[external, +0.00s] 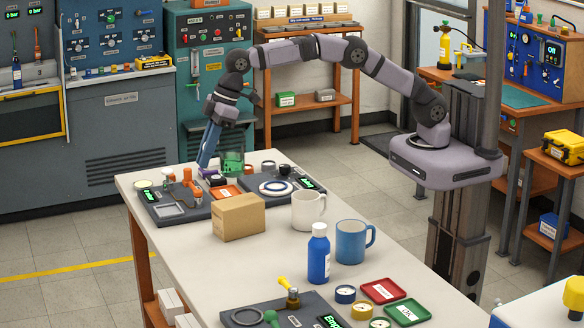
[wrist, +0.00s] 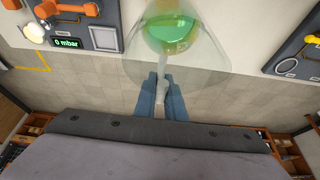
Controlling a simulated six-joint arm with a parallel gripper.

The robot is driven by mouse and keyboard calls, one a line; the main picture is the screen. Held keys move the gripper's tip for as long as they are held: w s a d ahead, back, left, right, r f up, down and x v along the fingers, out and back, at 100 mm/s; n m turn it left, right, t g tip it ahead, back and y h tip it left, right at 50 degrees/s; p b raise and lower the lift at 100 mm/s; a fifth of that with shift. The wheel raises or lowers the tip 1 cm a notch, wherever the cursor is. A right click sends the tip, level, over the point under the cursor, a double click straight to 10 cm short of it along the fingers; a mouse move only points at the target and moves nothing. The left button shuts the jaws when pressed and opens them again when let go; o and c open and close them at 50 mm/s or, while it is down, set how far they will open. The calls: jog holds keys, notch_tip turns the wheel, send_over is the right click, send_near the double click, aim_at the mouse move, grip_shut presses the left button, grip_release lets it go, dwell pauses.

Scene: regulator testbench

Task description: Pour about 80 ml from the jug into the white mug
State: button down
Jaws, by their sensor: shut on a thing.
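The clear jug (external: 232,162) with green liquid is at the far end of the table in the external view. In the wrist view the jug (wrist: 172,32) is at the top, with its handle between my blue fingers. My gripper (wrist: 161,92) is shut on the handle; its fingers (external: 207,150) point downward to the left of the jug in the external view. I cannot tell whether the jug's base touches the table. The white mug (external: 307,212) stands upright mid-table, to the right of and nearer than the jug; its inside bottom is hidden.
A blue mug (external: 350,243), a blue bottle (external: 318,256) and a cardboard box (external: 238,218) stand near the white mug. Dark regulator panels with fittings lie either side of the jug (external: 170,207). Red and green trays (external: 406,311) lie at the near end.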

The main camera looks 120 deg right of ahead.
jog(key=s+d+f+m+h+p, duration=0.1)
jog(key=s+d+m+p, duration=0.15)
jog(key=s+d, duration=0.75)
jog(key=s+a+f+n+y, duration=0.2)
jog(key=s+f+n, duration=0.4)
jog(key=f, duration=0.3)
jog(key=shift+s+a, duration=0.35)
jog(key=shift+a, duration=0.25)
jog(key=shift+f, duration=0.1)
jog(key=shift+a, duration=0.1)
